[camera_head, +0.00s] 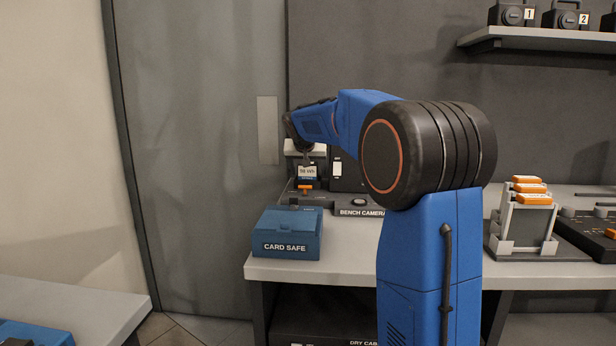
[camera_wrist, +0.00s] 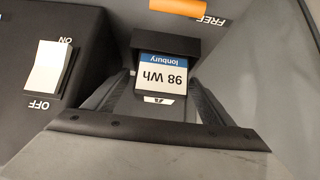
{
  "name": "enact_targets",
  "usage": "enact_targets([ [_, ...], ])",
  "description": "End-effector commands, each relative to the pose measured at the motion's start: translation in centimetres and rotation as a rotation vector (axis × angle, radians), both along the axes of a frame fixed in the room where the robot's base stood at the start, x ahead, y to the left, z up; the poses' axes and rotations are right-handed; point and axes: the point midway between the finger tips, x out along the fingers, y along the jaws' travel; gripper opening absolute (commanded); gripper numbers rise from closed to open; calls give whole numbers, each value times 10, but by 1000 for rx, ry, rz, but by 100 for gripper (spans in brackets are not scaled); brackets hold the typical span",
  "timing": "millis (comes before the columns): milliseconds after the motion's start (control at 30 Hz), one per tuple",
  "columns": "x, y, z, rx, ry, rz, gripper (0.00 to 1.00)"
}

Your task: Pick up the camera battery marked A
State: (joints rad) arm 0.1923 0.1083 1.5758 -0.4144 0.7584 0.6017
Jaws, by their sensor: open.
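The battery (camera_wrist: 166,75) has a white and blue label reading "98 Wh Ionbury", upside down in the wrist view. A partly cut mark that looks like an A shows at its lower end. It sits in a dark holder on the bench camera unit (camera_head: 360,212), and its label also shows in the head view (camera_head: 307,171). My gripper (camera_wrist: 163,98) is open, with one finger on each side of the battery's near end. Whether the fingers touch it I cannot tell. In the head view my gripper (camera_head: 305,157) is small and dark, just above the label.
An orange lever (camera_wrist: 178,6) beside the word FREE lies past the holder. An ON/OFF rocker switch (camera_wrist: 47,68) is at left. A blue card safe (camera_head: 287,233) stands in front on the bench. A rack (camera_head: 524,220) with several orange-topped pieces stands right.

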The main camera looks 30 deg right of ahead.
Motion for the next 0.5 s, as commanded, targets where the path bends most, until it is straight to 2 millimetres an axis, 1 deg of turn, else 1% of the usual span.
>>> enact_targets([
  [233,2,-1,-2,0,-1,1,77],
  [267,2,-1,-2,0,-1,1,74],
  [300,2,-1,-2,0,-1,1,65],
  [467,2,-1,-2,0,-1,1,26],
  [500,2,-1,-2,0,-1,1,17],
])
